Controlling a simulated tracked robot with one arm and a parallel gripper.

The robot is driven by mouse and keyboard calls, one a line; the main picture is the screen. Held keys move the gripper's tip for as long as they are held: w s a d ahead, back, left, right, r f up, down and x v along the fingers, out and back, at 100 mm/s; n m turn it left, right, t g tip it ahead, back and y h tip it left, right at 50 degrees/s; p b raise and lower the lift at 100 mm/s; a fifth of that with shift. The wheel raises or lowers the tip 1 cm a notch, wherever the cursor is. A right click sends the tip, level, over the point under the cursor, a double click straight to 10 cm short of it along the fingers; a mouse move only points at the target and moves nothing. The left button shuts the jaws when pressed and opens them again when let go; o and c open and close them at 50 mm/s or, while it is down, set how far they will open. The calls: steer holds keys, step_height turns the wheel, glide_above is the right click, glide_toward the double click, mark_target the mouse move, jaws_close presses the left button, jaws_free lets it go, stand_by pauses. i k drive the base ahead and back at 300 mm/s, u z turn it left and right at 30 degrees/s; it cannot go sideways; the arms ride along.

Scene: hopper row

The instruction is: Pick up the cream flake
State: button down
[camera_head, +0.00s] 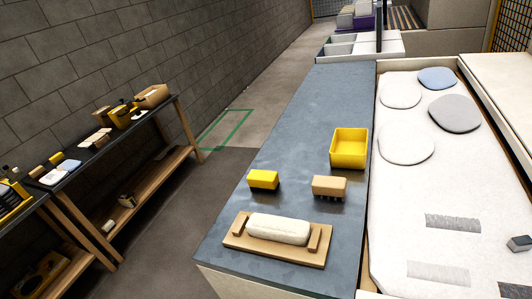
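Several flat rounded flakes lie on the long white bed (390,232) at the right. Two are pale off-white: one at the far left of the group (401,96) and one nearer (407,144). I cannot tell which of these two is the cream flake. A blue flake (438,77) lies at the far end and a grey flake (455,113) lies between it and the near pale one. My gripper is not in view.
A dark counter (305,110) left of the bed carries a yellow bin (349,149), a yellow block (263,179), a tan brush (329,187) and a wooden tray (270,257) with a pale roll (279,229). A wooden workbench (120,131) stands along the wall. Floor is clear between them.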

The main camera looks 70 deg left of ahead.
mark_target(278, 228)
steer(key=u, duration=1.25)
steer(key=k, duration=0.35)
steer(key=u, duration=0.1)
